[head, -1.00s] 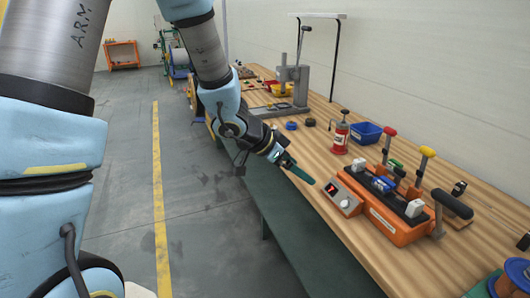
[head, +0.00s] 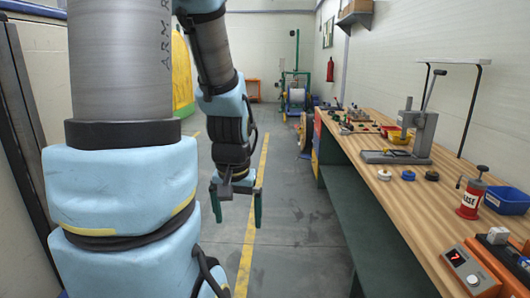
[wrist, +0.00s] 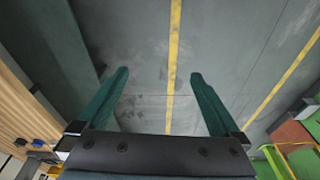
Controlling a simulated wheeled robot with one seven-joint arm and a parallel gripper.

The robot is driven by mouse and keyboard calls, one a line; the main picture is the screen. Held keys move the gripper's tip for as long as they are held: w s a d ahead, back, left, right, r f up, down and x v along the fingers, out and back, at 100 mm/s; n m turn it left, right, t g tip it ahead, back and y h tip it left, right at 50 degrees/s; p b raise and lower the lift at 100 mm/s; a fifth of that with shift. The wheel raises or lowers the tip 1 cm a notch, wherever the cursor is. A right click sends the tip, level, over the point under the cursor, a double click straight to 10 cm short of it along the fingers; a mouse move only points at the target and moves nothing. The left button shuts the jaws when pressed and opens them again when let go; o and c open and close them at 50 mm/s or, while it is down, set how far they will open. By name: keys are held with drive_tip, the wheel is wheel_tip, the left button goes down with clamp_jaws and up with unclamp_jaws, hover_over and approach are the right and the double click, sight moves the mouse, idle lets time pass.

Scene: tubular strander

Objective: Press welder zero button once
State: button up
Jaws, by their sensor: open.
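The orange welder (head: 497,262) is on the bench at the lower right of the head view, partly cut off by the frame edge. Its grey control box (head: 468,270) has a lit red display (head: 455,257) and a small round control (head: 473,279) below it. I cannot read any label marking the zero button. My gripper (head: 236,208) is open and empty, its two green fingers pointing down over the floor, well left of the bench and the welder. The wrist view shows the spread fingers (wrist: 158,75) above bare floor; the welder is not identifiable there.
The wooden bench (head: 400,200) runs along the right wall. The aisle floor with a yellow line (head: 249,235) is clear.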

drive_tip(key=shift+s+a+n, duration=0.3)
drive_tip(key=shift+s, duration=0.35)
clamp_jaws()
idle(0.4)
idle(0.8)
